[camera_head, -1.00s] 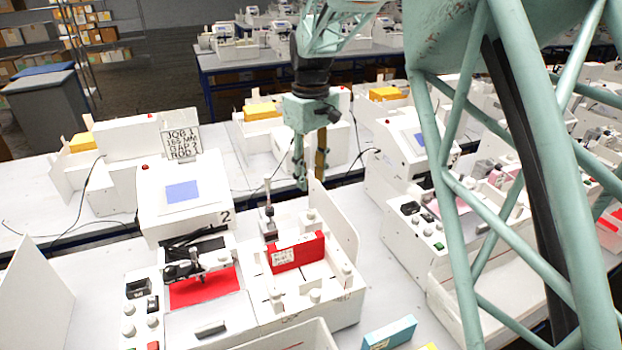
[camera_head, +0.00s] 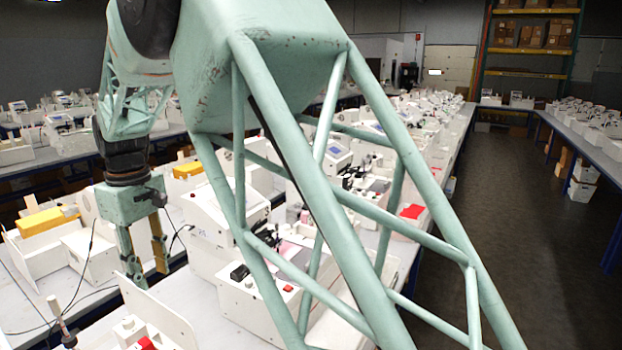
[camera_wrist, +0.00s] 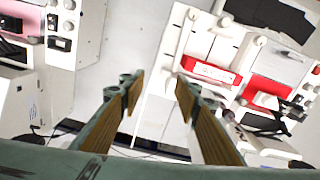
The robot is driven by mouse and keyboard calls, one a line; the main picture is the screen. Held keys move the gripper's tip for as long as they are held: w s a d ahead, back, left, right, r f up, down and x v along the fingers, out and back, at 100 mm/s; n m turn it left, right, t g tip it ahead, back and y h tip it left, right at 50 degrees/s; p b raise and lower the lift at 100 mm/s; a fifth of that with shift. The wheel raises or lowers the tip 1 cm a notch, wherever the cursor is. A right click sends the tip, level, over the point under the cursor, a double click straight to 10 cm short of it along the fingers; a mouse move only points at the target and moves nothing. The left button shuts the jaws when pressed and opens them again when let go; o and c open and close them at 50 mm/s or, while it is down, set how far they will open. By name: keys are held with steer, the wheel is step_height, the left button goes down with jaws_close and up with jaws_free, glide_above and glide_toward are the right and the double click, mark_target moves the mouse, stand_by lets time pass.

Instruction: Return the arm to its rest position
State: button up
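My gripper (camera_head: 146,272) hangs at the left of the head view, fingers pointing down, near an upright white panel (camera_head: 158,312) of a plotter station. In the wrist view its two fingers (camera_wrist: 154,88), with brown inner pads, are spread apart with nothing between them. My gripper is open and empty. My green lattice arm crosses the middle of the head view and hides part of the benches. In the wrist view a red box (camera_wrist: 211,73) lies in a white tray ahead and right of the fingers, apart from them.
A red sheet (camera_wrist: 264,90) and dark plotter parts are right of the red box in the wrist view. Another white machine (camera_wrist: 22,95) is at left. A yellow block (camera_head: 47,221) sits on a neighbouring station. Open floor (camera_head: 525,220) runs along the right aisle.

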steer(key=d+f+m+b, duration=0.2)
steer(key=d+m+b, duration=0.95)
steer(key=d, duration=2.55)
steer(key=s+d+r+t+p, duration=0.1)
steer(key=s+d+r, duration=0.2)
steer(key=s+d, duration=0.4)
steer(key=s+d+r+m+t, duration=0.1)
steer(key=s+d+r, duration=0.2)
steer(key=s+d, duration=0.45)
steer(key=s+d+r+t+p, duration=0.1)
steer(key=s+d+r, duration=0.3)
steer(key=s, duration=0.6)
steer(key=s+d+f+m+p, duration=0.1)
steer(key=s+d, duration=0.3)
steer(key=s, duration=0.7)
steer(key=shift+d+f+t+p, duration=0.2)
steer(key=shift+f+t+p, duration=0.25)
steer(key=shift+p, duration=0.1)
